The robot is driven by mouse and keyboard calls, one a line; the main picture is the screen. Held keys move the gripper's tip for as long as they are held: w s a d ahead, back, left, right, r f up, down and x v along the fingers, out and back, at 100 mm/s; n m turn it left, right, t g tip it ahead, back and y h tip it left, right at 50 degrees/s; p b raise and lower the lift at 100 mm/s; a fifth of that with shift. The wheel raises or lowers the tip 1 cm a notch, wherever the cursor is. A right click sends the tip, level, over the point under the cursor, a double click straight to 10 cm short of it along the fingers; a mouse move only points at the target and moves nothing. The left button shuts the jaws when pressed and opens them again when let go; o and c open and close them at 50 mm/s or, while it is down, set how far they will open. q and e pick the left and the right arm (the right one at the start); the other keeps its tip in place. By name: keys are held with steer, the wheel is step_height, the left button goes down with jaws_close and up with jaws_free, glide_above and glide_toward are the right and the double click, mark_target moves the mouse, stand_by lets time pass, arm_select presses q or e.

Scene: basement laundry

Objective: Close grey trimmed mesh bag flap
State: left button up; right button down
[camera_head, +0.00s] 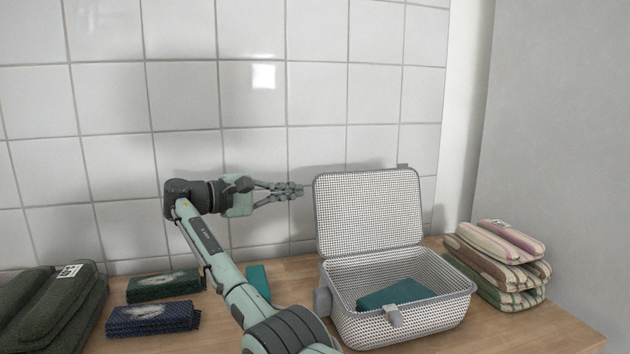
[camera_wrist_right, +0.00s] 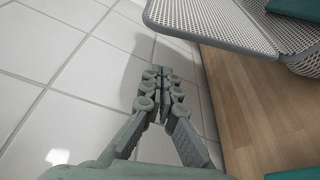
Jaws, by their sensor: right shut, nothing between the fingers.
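The grey trimmed mesh bag (camera_head: 400,327) stands on the wooden counter, right of centre in the head view. Its flap (camera_head: 368,212) is up, standing nearly upright at the back. A teal folded cloth (camera_head: 396,294) lies inside, and a small clasp (camera_head: 393,316) sits on the front rim. My right gripper (camera_head: 298,190) is shut and empty, just left of the flap's upper left edge, pointing right. In the right wrist view the shut fingers (camera_wrist_right: 163,88) are beside the flap's grey rim (camera_wrist_right: 165,27), apart from it. My left gripper is not in view.
Striped folded cloths (camera_head: 502,262) are stacked right of the bag. Dark green cloths (camera_head: 55,310), a green cloth (camera_head: 166,285), a navy cloth (camera_head: 152,318) and a teal item (camera_head: 258,281) lie to the left. A tiled wall (camera_head: 250,100) stands close behind.

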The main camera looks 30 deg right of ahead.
mark_target(333, 186)
steer(key=d, duration=0.3)
steer(key=d+p, duration=0.1)
steer(key=d, duration=0.2)
steer(key=s+d, duration=0.1)
steer(key=d, duration=0.2)
steer(key=shift+d+p, duration=0.15)
steer(key=shift+p, duration=0.25)
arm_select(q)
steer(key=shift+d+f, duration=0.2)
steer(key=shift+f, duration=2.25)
arm_select(e)
steer(key=shift+s+r, duration=0.25)
steer(key=shift+s, duration=0.6)
